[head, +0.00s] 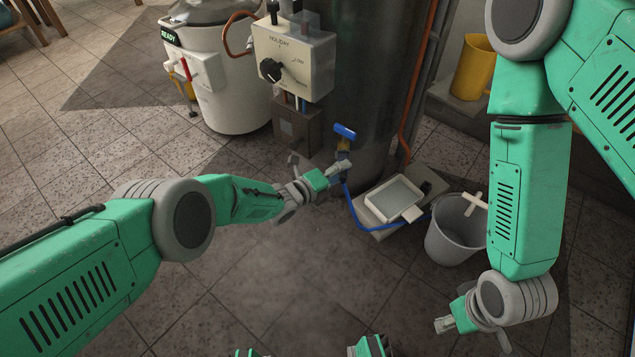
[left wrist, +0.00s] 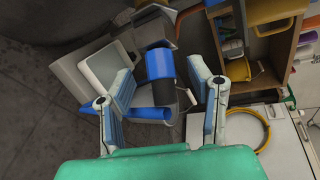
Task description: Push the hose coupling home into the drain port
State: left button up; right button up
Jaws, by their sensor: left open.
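My left gripper (head: 333,172) is at the lower front of the dark tank, just below a brass valve (head: 343,146) with a blue handle (head: 345,131). A blue hose (head: 352,212) runs down from beside this gripper to the right. In the left wrist view the open fingers (left wrist: 163,108) stand on either side of a blue part (left wrist: 158,64) with a dark band, and a lower blue piece (left wrist: 147,121). I cannot tell the coupling from the valve parts there, and the drain port is not clearly visible. My right gripper (head: 445,325) is low at the right, away from the tank.
A pale tray (head: 393,199) sits on a slab right of the hose, with a grey bucket (head: 447,243) beyond it. A control box (head: 292,60) with a black knob hangs above. A white tub (head: 232,95) stands left. The tiled floor in front is clear.

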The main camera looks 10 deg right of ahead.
pick_arm(q)
jog(key=v, duration=1.1)
jog(key=shift+r, duration=0.1)
jog(key=s+a+f+n+g+y, duration=0.25)
jog(key=s+a+n+y, duration=0.25)
jog(key=s+a+n, duration=0.65)
jog(key=s+a+f+n+g+y, duration=0.25)
jog(key=s+a+n+y, duration=0.25)
jog(key=s+a+n, duration=0.7)
jog(key=s+a+r+n+g+y, duration=0.2)
jog(key=s+a+r+n+g, duration=0.25)
jog(key=s+a+n, duration=0.5)
notch_tip(320, 180, up, 19)
jog(key=s+d+m+p, duration=0.1)
jog(key=m+p, duration=0.1)
jog(key=p, duration=1.6)
jog(key=shift+s+d+t, duration=0.15)
jog(key=shift+s+t, duration=0.25)
jog(key=shift+t, duration=0.05)
